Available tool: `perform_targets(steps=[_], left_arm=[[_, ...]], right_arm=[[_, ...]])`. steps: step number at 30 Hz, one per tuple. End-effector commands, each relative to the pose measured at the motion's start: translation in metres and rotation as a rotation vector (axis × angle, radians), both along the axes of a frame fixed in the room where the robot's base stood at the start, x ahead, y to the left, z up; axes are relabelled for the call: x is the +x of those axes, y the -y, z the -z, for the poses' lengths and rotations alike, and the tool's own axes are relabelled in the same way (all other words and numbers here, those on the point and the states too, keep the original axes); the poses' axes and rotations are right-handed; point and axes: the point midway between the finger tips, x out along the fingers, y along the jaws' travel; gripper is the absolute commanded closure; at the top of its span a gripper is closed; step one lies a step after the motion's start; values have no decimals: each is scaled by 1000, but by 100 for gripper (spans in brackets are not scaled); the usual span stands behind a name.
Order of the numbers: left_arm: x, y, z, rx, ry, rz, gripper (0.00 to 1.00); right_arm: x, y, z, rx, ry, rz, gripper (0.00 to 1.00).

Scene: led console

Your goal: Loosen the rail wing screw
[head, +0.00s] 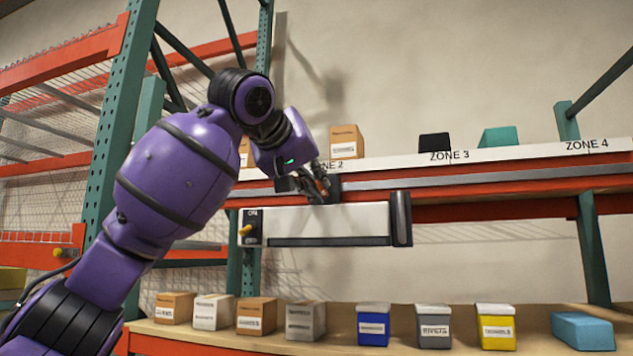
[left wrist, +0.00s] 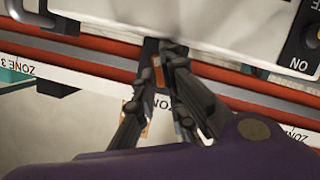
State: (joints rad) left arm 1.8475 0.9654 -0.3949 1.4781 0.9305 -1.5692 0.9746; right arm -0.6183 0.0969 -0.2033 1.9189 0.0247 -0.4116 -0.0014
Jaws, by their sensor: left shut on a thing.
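A white console (head: 325,220) with dark end caps hangs in front of the shelf beam, below a grey rail (head: 470,182). A dark bracket (head: 334,184) joins it to the rail. My left gripper (head: 322,190) is at this bracket, just above the console's top edge. In the left wrist view, the left gripper (left wrist: 165,85) has its dark fingers around a small orange piece (left wrist: 158,72), which looks like the rail wing screw. The fingers hide most of it, so its turn angle cannot be told. My right gripper is out of view.
The console's left end carries a switch panel with a yellow knob (head: 246,230). Boxes stand on the upper shelf, near the ZONE labels. Cartons and coloured bins (head: 373,325) line the lower shelf. A green rack post (head: 110,130) stands at left, behind my arm.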

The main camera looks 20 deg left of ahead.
Motion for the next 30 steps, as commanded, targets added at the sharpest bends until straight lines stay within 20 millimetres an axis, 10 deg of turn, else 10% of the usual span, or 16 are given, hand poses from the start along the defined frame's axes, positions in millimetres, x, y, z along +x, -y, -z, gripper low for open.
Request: perform_targets(steps=[30], left_arm=[[3,-3,13,-629,-37,1,100]], right_arm=[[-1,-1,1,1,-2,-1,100]])
